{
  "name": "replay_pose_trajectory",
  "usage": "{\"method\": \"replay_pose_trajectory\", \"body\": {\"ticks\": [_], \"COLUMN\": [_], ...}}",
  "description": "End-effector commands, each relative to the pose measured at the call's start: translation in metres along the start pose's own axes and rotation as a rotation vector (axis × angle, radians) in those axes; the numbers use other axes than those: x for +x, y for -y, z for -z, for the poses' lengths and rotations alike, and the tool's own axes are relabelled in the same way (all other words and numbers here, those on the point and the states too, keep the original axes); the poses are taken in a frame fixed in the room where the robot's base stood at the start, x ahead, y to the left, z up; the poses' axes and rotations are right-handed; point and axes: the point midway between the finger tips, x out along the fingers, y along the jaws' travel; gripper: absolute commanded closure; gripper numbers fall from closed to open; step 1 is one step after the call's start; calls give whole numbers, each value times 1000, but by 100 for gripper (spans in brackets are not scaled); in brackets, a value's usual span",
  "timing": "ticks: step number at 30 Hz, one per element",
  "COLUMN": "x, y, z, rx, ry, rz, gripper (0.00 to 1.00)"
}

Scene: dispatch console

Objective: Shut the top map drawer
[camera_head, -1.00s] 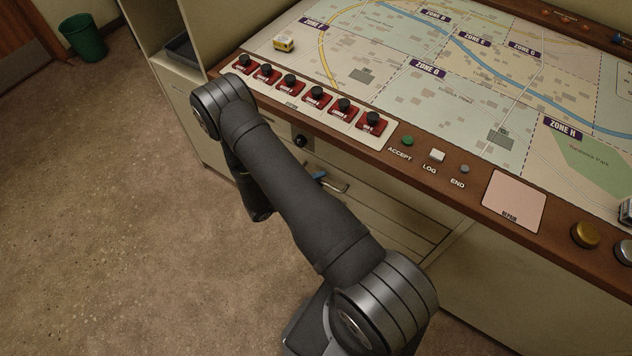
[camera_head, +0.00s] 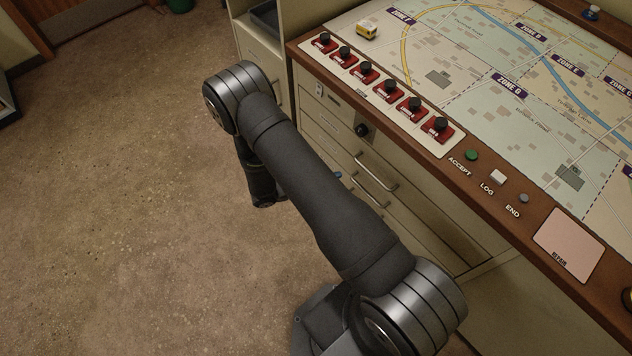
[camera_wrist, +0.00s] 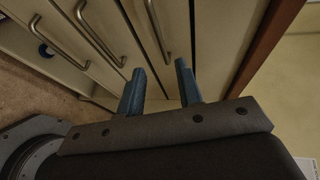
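The map drawers are a stack of cream fronts under the desk. The uppermost bar handle (camera_head: 376,172) shows right of my forearm, and it also shows in the wrist view (camera_wrist: 158,30). I cannot tell how far the top drawer stands out. My gripper (camera_wrist: 160,78) has two blue fingers, apart and with nothing between them. They point at the drawer fronts, near the lower end of the top handle in the picture; contact cannot be told. In the head view my arm hides the gripper except for a speck of blue.
The wooden desk edge (camera_head: 395,136) runs above the drawers. A black knob (camera_head: 361,130) sits on a plate beneath it. Red switches (camera_head: 388,91) and a green button (camera_head: 471,155) are on the desktop, with a yellow toy van (camera_head: 367,30). The floor (camera_head: 120,190) at left is clear.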

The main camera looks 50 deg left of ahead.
Motion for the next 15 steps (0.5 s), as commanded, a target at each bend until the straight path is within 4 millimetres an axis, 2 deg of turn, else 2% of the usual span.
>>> {"method": "replay_pose_trajectory", "body": {"ticks": [1, 6, 10, 15], "x": [-12, -37, -47, -50], "y": [0, 0, 0, 0], "z": [-1, -1, 0, 0], "rx": [1, 2, 0, 0], "ry": [4, 2, 1, -1], "rz": [0, 0, 1, 1], "gripper": [67, 67, 67, 67]}}
